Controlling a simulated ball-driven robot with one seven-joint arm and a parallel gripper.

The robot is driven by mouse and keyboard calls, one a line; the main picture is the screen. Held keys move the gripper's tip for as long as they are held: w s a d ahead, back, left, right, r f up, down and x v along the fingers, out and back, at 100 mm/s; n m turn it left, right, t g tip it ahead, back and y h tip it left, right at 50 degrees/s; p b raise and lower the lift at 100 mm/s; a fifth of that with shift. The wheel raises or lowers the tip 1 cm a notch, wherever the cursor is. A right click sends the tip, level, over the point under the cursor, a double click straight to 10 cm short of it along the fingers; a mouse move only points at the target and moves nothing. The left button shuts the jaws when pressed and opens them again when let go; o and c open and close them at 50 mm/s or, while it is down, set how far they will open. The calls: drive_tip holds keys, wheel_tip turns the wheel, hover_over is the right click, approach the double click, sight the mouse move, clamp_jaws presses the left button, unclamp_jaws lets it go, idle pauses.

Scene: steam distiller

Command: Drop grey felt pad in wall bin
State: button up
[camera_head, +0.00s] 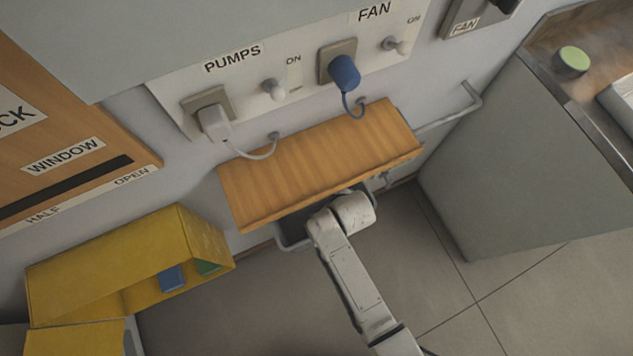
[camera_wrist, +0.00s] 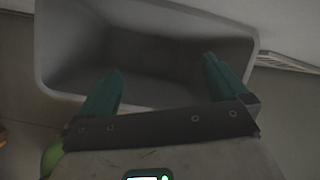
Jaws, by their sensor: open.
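The grey wall bin (camera_wrist: 60,92) fills the upper part of the wrist view, with its open mouth facing me. In the head view only a strip of the bin (camera_head: 290,240) shows below the wooden shelf. My gripper (camera_wrist: 161,67) is open, its two teal fingers apart over the bin's mouth with nothing visible between them. In the head view the gripper is hidden behind my wrist and the shelf. I cannot make out the grey felt pad in either view. The bin's inside is dark, and I cannot tell whether anything lies in it.
The wooden shelf (camera_head: 320,165) juts from the wall above the bin. A yellow box (camera_head: 110,265) with blue and green pieces inside is at the left. A grey cabinet (camera_head: 530,165) stands at the right. The floor (camera_head: 480,300) between is clear.

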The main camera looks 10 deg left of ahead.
drive_tip(key=p+v, duration=0.1)
drive_tip(key=v, duration=0.7)
drive_tip(key=shift+r, duration=0.2)
drive_tip(key=shift+d, duration=0.1)
